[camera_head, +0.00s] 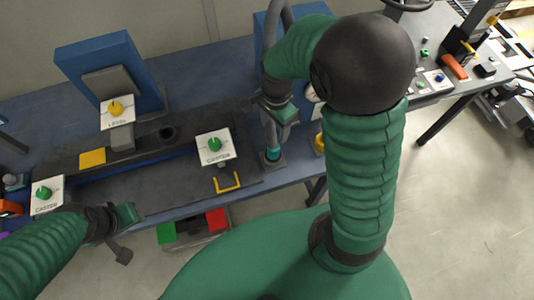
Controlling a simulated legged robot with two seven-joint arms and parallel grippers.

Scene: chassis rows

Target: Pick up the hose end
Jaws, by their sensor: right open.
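A dark grey hose (271,133) hangs down at the right part of the blue bench. Its lower end has a teal piece (273,154) that stands in a small dark base on the bench. My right gripper (276,106) is open at the hose, above the teal end; I cannot tell whether it touches the hose. My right arm hides part of the hose's upper run. My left gripper (122,232) is low at the left, in front of the bench edge, with nothing visible in it; its jaw opening is unclear.
White dial panels with green knobs (214,145) and a yellow knob (116,108) stand on the bench. A yellow handle (228,182) is near its front edge. A red block (216,219) and green block (166,233) sit below. Another table (445,98) is at the right.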

